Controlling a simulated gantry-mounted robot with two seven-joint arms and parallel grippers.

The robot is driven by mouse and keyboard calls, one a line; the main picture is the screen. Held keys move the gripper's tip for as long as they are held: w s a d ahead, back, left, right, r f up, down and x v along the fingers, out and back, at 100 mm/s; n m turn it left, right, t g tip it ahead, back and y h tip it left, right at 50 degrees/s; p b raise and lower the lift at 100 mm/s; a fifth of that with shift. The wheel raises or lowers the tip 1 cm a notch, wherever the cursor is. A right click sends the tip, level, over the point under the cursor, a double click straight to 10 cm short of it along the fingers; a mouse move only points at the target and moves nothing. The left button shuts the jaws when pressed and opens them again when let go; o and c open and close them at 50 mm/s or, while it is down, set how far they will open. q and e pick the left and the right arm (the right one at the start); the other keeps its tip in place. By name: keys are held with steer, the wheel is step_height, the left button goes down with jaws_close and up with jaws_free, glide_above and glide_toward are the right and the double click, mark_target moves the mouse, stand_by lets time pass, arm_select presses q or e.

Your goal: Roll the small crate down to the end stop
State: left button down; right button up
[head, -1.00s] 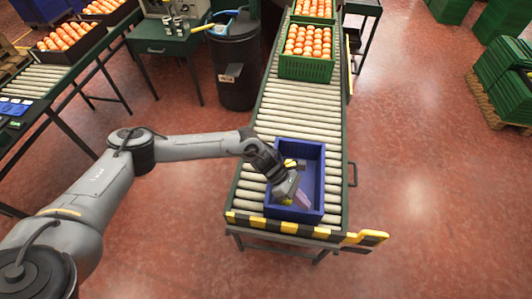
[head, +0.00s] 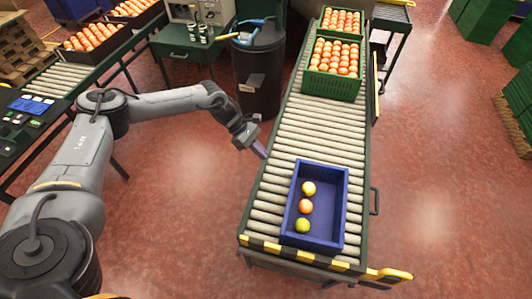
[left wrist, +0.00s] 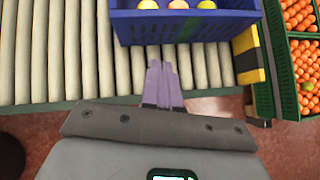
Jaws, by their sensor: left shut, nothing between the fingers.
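The small blue crate (head: 341,215) sits on the roller conveyor (head: 330,125) at its near end, with a yellow, an orange and a green fruit in a row inside. Its near side is close up to the black-and-yellow end stop (head: 300,256); I cannot tell whether they touch. My left gripper (head: 261,150) is shut and empty, beside the conveyor's left edge, up and left of the crate. In the left wrist view its purple fingertips (left wrist: 164,72) point towards the side of the blue crate (left wrist: 190,27), and the striped stop (left wrist: 250,52) is at the right. My right gripper is not in view.
Green crates of oranges (head: 333,86) stand further up the conveyor. A dark bin (head: 258,78) and a green table (head: 190,45) are left of it. Another roller line (head: 45,78) is at the far left.

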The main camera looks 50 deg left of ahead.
mark_target(295, 179)
arm_select(q)
steer(key=w+d+f+b, duration=0.1)
steer(key=w+d+f, duration=0.2)
steer(key=d, duration=0.6)
steer(key=shift+w+f, duration=0.15)
steer(key=shift+f, duration=1.15)
steer(key=d, duration=0.1)
steer(key=w+d, duration=0.1)
steer(key=shift+d, duration=0.4)
steer(key=shift+s+a, duration=0.1)
steer(key=shift+a, duration=0.15)
